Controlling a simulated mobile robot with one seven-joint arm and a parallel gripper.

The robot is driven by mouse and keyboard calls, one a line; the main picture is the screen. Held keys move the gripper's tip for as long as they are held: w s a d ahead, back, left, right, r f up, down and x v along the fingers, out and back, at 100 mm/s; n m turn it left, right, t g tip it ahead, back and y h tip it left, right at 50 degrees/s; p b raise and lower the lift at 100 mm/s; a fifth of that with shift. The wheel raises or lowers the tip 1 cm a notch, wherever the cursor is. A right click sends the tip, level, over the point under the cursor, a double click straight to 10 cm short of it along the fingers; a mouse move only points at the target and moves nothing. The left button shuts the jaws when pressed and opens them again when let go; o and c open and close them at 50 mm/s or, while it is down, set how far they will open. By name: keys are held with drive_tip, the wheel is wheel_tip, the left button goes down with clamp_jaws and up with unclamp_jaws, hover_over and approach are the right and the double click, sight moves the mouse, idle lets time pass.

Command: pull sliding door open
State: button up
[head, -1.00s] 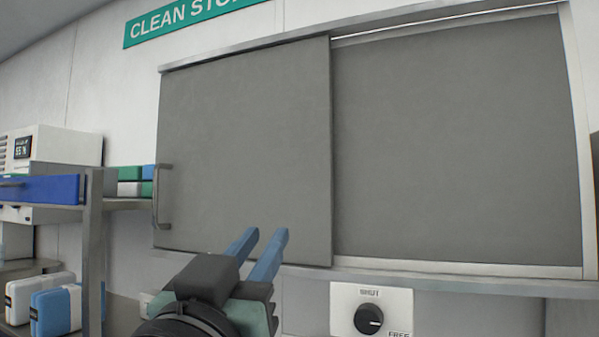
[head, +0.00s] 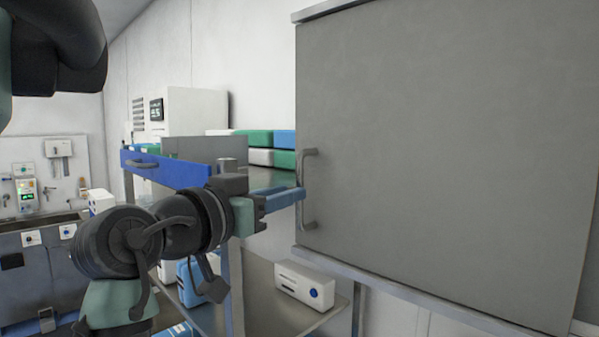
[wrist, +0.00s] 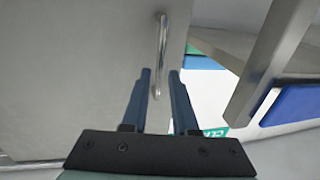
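The grey sliding door (head: 440,150) fills the right of the head view. Its metal bar handle (head: 303,180) is upright near the door's left edge. My gripper (head: 293,197) is at the handle's left side, its blue fingers pointing right toward the bar. In the wrist view, the handle (wrist: 162,40) runs between the two blue fingertips of my gripper (wrist: 160,73), with a gap on both sides. My gripper is open. The head view does not show clearly how deep the bar sits between the fingers.
A shelf rack with a blue drawer front (head: 165,168) stands left of the door, close behind my gripper. Green and blue boxes (head: 254,138) sit on it. A white box (head: 304,286) lies on a lower shelf. A grey sink unit (head: 40,270) is at far left.

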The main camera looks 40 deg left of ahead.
sight(299, 219)
drive_tip(key=shift+w+a+p, duration=0.15)
drive_tip(key=shift+w+p, duration=0.3)
drive_tip(key=shift+w, duration=0.7)
drive_tip(key=shift+w+a+p, duration=0.1)
drive_tip(key=shift+w+p, duration=0.3)
drive_tip(key=shift+w, duration=0.7)
drive_tip(key=shift+c, duration=0.2)
clamp_jaws()
drive_tip(key=shift+r, duration=0.1)
